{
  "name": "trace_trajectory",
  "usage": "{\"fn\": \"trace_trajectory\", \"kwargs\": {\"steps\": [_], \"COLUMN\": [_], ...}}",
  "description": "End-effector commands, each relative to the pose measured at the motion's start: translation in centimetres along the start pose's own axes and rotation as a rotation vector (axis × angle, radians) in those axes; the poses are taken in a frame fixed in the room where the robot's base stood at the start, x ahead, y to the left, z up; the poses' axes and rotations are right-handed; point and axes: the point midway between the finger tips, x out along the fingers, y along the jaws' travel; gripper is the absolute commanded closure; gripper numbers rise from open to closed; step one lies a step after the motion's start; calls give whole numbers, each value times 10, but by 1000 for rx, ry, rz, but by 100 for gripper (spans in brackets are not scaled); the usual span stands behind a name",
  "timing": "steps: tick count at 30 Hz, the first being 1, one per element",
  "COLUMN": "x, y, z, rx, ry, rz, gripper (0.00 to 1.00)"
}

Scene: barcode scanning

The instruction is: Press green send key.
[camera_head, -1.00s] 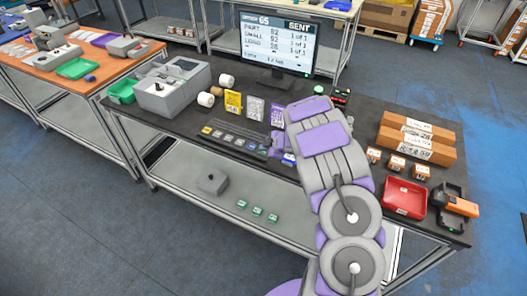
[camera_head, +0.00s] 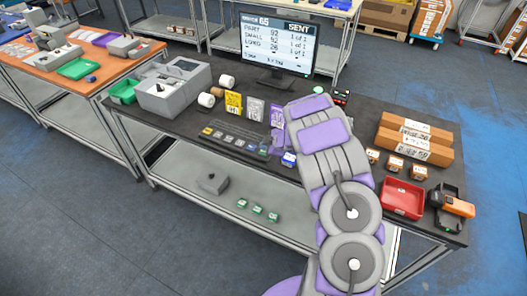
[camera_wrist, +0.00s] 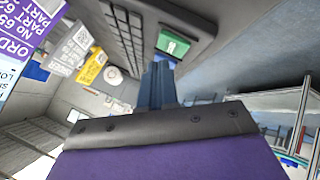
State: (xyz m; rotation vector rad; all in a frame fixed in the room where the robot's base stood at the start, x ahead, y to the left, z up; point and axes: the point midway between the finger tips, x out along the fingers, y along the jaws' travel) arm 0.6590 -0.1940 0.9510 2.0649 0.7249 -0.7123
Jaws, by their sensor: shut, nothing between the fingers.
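The green send key (camera_wrist: 173,44) shows in the wrist view at the end of the dark keypad (camera_wrist: 124,32), with a small white mark on it. My gripper (camera_wrist: 160,66) is shut and empty, its blue-grey fingertips in line with the key's near edge. I cannot tell whether they touch it. In the head view the keypad (camera_head: 228,138) lies along the front edge of the dark bench (camera_head: 345,115). My arm comes over the bench from the right, and the green key is not clear there. The monitor (camera_head: 277,43) behind reads "SENT".
Yellow, white and purple cards (camera_head: 233,103) stand behind the keypad. A grey machine (camera_head: 172,88) is at the left. Long cartons (camera_head: 415,140), small boxes, a red tray (camera_head: 402,199) and an orange-black scanner (camera_head: 452,202) are at the right.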

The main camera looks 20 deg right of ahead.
Motion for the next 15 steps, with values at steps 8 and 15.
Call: {"fn": "trace_trajectory", "kwargs": {"steps": [8, 15], "x": [-10, -25], "y": [7, 18], "z": [-7, -18], "rx": [0, 0], "ry": [0, 0], "rz": [1, 0], "gripper": [100, 100]}}
